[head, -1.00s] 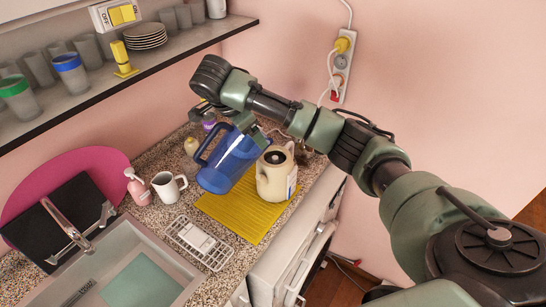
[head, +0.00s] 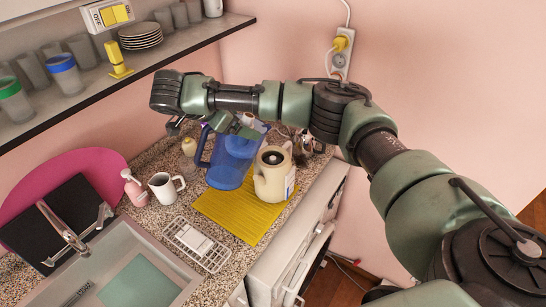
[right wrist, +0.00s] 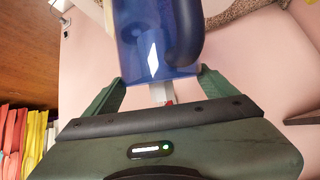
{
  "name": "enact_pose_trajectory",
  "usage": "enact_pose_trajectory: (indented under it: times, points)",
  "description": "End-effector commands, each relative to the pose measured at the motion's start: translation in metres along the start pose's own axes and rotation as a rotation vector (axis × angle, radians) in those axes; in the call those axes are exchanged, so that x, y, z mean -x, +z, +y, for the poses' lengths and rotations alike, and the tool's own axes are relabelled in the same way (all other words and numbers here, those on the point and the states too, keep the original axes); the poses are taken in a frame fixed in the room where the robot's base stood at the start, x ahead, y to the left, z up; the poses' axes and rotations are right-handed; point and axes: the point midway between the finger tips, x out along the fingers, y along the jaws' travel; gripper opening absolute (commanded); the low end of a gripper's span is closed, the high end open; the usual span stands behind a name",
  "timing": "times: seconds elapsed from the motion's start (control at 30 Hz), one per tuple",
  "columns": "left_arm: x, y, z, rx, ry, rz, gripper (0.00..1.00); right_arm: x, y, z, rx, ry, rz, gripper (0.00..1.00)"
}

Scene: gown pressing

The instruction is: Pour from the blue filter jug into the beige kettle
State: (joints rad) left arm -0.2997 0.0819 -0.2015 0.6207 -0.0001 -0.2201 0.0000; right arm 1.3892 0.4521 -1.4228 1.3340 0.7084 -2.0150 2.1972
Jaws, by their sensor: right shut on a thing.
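The blue filter jug (head: 226,170) is translucent and stands roughly upright in the head view, its handle to the left. My right gripper (head: 238,127) is shut on the jug near its top. In the right wrist view the jug (right wrist: 150,45) sits between the two green fingers of the gripper (right wrist: 160,88). The beige kettle (head: 272,185) stands on the yellow mat, just right of the jug, its dark round top opening facing up. I cannot tell whether the jug's base touches the counter or hangs just above it. My left gripper is out of view.
The yellow mat (head: 240,217) lies under the kettle. A white mug (head: 165,188), a pink soap bottle (head: 134,188) and a white rack (head: 197,243) are to the left, beside the sink (head: 135,270). A shelf (head: 130,70) with cups hangs above.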

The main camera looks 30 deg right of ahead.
Motion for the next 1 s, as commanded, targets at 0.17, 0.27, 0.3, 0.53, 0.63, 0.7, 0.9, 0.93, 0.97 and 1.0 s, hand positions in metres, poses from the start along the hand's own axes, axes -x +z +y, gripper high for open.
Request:
enact_pose_trajectory:
  times: [0.17, 0.27, 0.3, 0.53, 0.63, 0.7, 0.9, 0.93, 0.97, 1.0]
  points:
    - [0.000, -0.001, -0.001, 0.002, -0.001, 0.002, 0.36, 0.012, -0.004, -0.004, 0.016, 0.002, 0.069, 0.14]
    - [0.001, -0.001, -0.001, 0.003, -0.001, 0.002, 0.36, 0.021, -0.010, -0.007, 0.025, 0.003, 0.102, 0.14]
    - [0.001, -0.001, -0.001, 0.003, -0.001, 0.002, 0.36, 0.025, -0.012, -0.007, 0.030, 0.005, 0.114, 0.14]
    - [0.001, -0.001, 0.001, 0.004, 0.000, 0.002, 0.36, 0.049, -0.029, -0.012, 0.054, 0.015, 0.195, 0.14]
    - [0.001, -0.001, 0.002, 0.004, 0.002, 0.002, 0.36, 0.059, -0.038, -0.014, 0.062, 0.020, 0.233, 0.14]
    - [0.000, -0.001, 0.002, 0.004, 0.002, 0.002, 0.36, 0.060, -0.036, -0.014, 0.075, 0.027, 0.265, 0.14]
    - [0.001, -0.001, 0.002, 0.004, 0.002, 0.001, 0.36, 0.061, -0.032, -0.014, 0.101, 0.039, 0.354, 0.14]
    - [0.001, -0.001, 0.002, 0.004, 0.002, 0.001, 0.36, 0.061, -0.031, -0.014, 0.104, 0.039, 0.363, 0.14]
    - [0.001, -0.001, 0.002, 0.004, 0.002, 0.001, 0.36, 0.061, -0.031, -0.014, 0.106, 0.041, 0.372, 0.14]
    - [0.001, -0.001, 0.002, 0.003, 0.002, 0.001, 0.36, 0.061, -0.031, -0.014, 0.109, 0.043, 0.381, 0.14]
